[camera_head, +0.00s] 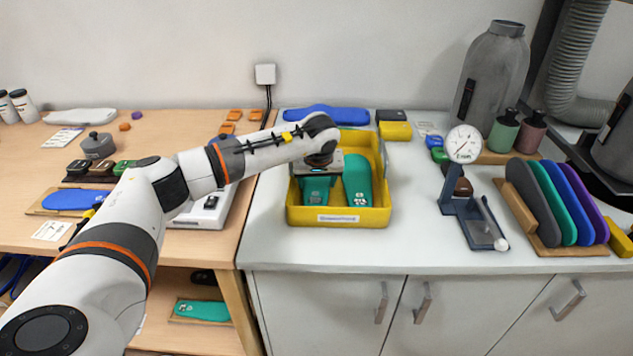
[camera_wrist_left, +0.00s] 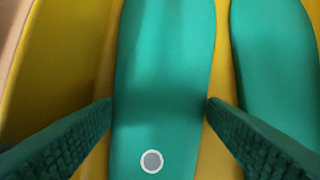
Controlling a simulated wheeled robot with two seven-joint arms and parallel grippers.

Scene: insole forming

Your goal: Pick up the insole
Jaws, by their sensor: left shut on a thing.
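A yellow bin (camera_head: 338,220) on the white counter holds two green insoles lying side by side. The left insole (camera_head: 316,190) is partly hidden under my left gripper (camera_head: 322,174). The right insole (camera_head: 358,180) lies beside it, clear of the gripper. In the left wrist view, the left insole (camera_wrist_left: 165,75) runs between the two dark ridged fingers of my left gripper (camera_wrist_left: 159,103), which press at its two side edges. The right insole (camera_wrist_left: 275,65) lies just outside the right finger. My left gripper is shut on the left insole, inside the bin. My right gripper is not in view.
A dial gauge stand (camera_head: 466,190) and a rack of coloured insoles (camera_head: 545,205) stand right of the bin. A blue insole (camera_head: 325,114) lies behind it. Bare counter (camera_head: 415,190) lies between bin and gauge. A wooden table (camera_head: 200,260) adjoins on the left.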

